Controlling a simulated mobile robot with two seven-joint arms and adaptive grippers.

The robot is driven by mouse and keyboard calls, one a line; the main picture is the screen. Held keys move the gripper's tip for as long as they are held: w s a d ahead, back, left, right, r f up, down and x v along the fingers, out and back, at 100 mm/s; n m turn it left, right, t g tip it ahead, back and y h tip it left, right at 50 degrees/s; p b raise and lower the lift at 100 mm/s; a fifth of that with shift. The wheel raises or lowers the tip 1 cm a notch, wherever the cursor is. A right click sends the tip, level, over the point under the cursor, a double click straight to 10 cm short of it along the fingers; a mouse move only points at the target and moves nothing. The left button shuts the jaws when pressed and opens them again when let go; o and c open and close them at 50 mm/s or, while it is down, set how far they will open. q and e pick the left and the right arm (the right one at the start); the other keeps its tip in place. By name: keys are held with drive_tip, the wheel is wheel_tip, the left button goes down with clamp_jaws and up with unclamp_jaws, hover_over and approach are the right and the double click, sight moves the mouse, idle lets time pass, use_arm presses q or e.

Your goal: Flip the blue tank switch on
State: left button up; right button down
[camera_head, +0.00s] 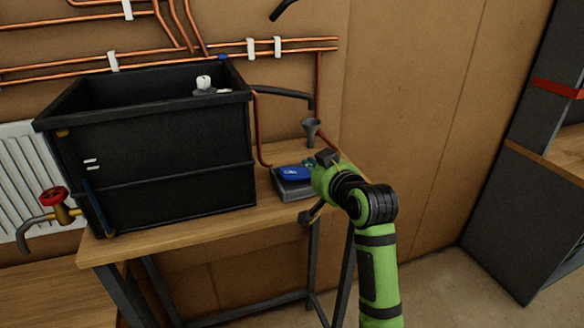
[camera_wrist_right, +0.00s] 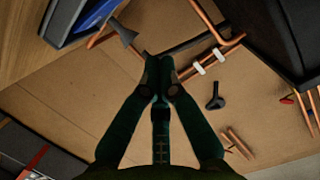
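The blue tank switch (camera_head: 295,173) is a blue rocker on a dark grey box (camera_head: 293,190), on the wooden table right of the black tank (camera_head: 165,150). Its blue face also shows at the top left of the right wrist view (camera_wrist_right: 97,14). My right gripper (camera_head: 308,163) is at the right rear edge of the switch; whether it touches is unclear. In the right wrist view its two dark green fingers meet at the tips (camera_wrist_right: 160,62), with nothing visible between them. My right wrist hides part of the box's right side. My left gripper is not in view.
A grey funnel (camera_head: 311,129) stands just behind the switch, beside copper pipes (camera_head: 319,85) on the wall. A red-handled valve (camera_head: 55,198) is at the left by a white radiator (camera_head: 20,160). Dark shelving (camera_head: 530,200) stands at the right. Floor between is clear.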

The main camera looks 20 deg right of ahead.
drive_tip(key=p, duration=0.4)
hover_over(292, 177)
drive_tip(key=shift+w+d+f, duration=0.1)
drive_tip(key=shift+d+f, duration=0.1)
drive_tip(key=shift+f, duration=0.35)
drive_tip(key=shift+d+f, duration=0.15)
drive_tip(key=shift+f, duration=0.35)
drive_tip(key=f, duration=0.1)
drive_tip(key=f+p, duration=0.1)
drive_tip(key=shift+a+f, duration=0.25)
drive_tip(key=shift+f, duration=0.1)
drive_tip(key=shift+a+f, duration=0.1)
drive_tip(key=shift+f, duration=0.6)
